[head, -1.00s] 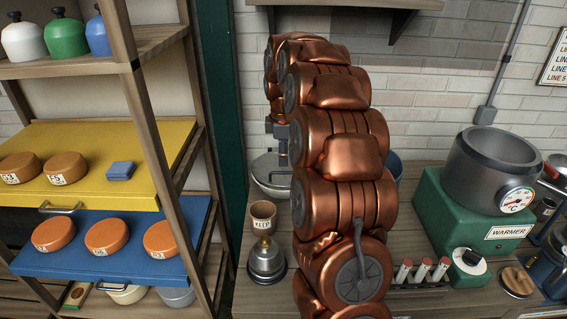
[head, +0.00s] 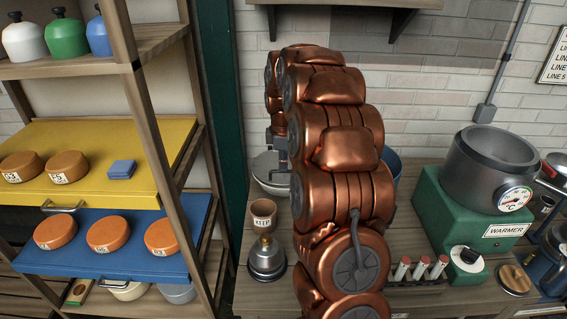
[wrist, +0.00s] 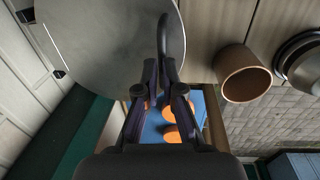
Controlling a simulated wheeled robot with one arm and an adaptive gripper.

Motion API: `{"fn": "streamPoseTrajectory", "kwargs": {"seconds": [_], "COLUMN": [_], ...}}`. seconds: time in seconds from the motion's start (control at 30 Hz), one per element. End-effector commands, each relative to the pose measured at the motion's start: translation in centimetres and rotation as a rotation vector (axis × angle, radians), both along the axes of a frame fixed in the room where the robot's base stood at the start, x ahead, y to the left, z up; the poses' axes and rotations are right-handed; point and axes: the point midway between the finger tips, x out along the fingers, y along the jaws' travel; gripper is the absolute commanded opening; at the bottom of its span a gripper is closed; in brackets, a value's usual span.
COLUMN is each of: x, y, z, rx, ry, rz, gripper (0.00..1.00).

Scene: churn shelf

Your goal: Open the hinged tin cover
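A round grey metal tin (head: 268,174) stands on the wooden counter in the head view, largely hidden behind my arm. In the wrist view, a large grey disc, seemingly its cover (wrist: 105,45), fills the upper left. A dark oval piece (wrist: 172,35) stands at the disc's right side. My gripper (wrist: 160,66) has its two fingertips a narrow gap apart at the disc's lower right edge, close to the oval piece. I cannot tell whether either fingertip touches.
A brown cup (head: 264,209) and a metal bell-shaped item (head: 267,258) stand in front of the tin. The cup (wrist: 243,74) is near my gripper's right in the wrist view. A shelf with a yellow tray (head: 95,140) is at left; a green warmer (head: 445,215) is at right.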

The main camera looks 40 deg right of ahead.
Motion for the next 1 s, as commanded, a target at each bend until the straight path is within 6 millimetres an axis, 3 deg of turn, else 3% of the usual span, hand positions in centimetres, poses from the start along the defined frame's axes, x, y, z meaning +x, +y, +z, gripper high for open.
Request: {"fn": "streamPoseTrajectory", "kwargs": {"seconds": [0.67,1.0], "x": [-0.01,0.01], "y": [0.01,0.01], "z": [0.0,0.01], "rx": [0.0,0.0], "ry": [0.0,0.0], "rz": [0.0,0.0], "gripper": [0.01,0.35]}}
